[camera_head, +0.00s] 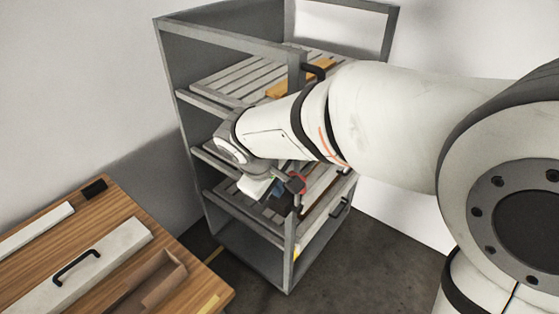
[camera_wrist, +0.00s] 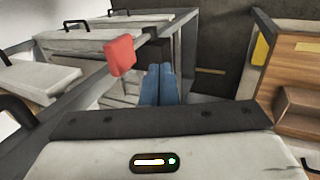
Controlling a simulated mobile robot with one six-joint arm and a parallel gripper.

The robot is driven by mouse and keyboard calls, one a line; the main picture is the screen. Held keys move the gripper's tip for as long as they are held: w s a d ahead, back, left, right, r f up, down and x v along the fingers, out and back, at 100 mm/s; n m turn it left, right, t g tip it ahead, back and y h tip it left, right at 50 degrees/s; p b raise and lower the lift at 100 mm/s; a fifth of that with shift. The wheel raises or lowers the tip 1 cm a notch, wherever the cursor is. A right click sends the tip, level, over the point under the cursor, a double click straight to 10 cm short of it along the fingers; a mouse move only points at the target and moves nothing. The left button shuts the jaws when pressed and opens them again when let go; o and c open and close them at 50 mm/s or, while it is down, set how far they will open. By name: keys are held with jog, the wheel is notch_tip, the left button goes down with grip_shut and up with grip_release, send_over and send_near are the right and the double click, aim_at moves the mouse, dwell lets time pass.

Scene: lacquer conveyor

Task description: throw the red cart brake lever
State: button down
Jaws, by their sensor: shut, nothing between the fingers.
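The red brake lever (camera_wrist: 121,55) is a flat red paddle on the grey frame of the cart, up and left of my fingers in the wrist view. A small part of the red lever (camera_head: 299,182) also shows in the head view, beside a dark bracket on the cart's front post. My gripper (camera_wrist: 160,70) has blue fingers, shut side by side with nothing between them. They are to the right of the lever, with a gap in the picture. In the head view my gripper (camera_head: 276,190) is at the cart's lower shelves, partly hidden by my wrist.
The grey cart (camera_head: 292,250) has several slatted shelves; my arm covers part of it. A wooden table (camera_head: 208,290) at lower left holds a pale drawer front (camera_head: 105,255) with a black handle and a brown tray (camera_head: 150,285). Dark floor (camera_head: 375,240) is clear right of the cart.

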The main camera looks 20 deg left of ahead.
jog(key=shift+w+d+f+p, duration=0.25)
jog(key=shift+w+d+f, duration=0.15)
jog(key=shift+w, duration=0.4)
jog(key=shift+w+d+f+p, duration=0.25)
jog(key=shift+w+f, duration=0.2)
jog(key=shift+w, duration=0.35)
jog(key=shift+w+d+f+p, duration=0.2)
jog(key=shift+w+d+f, duration=0.2)
jog(key=shift+w, duration=0.4)
